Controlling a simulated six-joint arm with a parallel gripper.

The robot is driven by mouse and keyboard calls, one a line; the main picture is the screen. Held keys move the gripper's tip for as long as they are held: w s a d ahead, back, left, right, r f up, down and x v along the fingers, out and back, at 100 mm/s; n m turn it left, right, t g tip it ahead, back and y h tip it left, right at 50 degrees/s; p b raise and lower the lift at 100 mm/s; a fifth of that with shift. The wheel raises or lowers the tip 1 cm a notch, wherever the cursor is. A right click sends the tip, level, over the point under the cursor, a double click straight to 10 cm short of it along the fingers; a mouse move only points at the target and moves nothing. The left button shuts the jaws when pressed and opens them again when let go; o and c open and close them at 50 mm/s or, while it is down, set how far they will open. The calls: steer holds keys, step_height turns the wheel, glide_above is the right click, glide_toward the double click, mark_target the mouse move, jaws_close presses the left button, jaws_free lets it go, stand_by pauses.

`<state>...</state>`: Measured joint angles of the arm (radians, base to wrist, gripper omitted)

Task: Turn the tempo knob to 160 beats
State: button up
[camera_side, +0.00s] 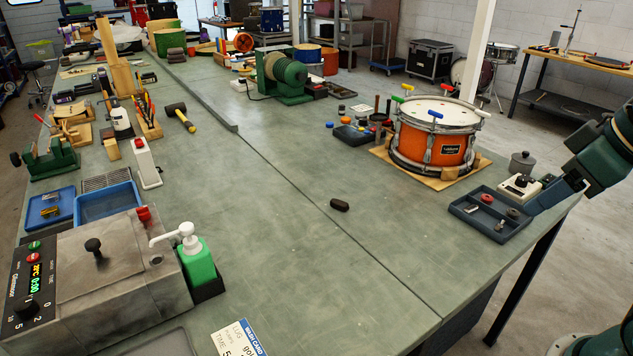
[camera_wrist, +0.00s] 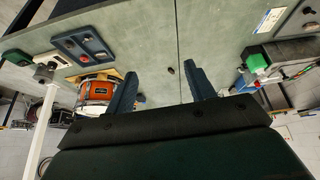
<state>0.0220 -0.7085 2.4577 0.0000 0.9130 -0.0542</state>
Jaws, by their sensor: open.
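A small white box with a dark round knob (camera_side: 521,181) on top stands near the right end of the bench in the side view, beside a tray. It seems to be the tempo device; its scale and setting are too small to read. My gripper (camera_side: 548,194) is just to the right of this box, partly overlapped with it in the picture, and I cannot tell whether they touch. In the wrist view my gripper (camera_wrist: 161,72) has its two blue fingers wide apart with nothing between them. A pale box (camera_wrist: 52,61) at the left there may be the same device.
A dark parts tray (camera_side: 490,214) lies left of the white box, with a lidded grey pot (camera_side: 523,162) behind it. An orange drum (camera_side: 436,145) sits on a wooden board. A black oblong item (camera_side: 340,205) lies on the otherwise clear middle bench.

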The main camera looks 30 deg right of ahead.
steer(key=w+d+r+n+g+h, duration=0.15)
steer(key=w+d+r+n, duration=0.35)
steer(key=w+d, duration=0.55)
steer(key=w+d+n+g, duration=0.2)
steer(key=w+d, duration=0.8)
steer(key=n+g+y, duration=0.2)
steer(key=n, duration=0.5)
glide_above(523, 178)
step_height(523, 178, down, 16)
steer(key=shift+f+h, duration=0.15)
steer(key=shift+h, duration=0.1)
step_height(523, 178, down, 14)
steer(key=shift+r, duration=0.2)
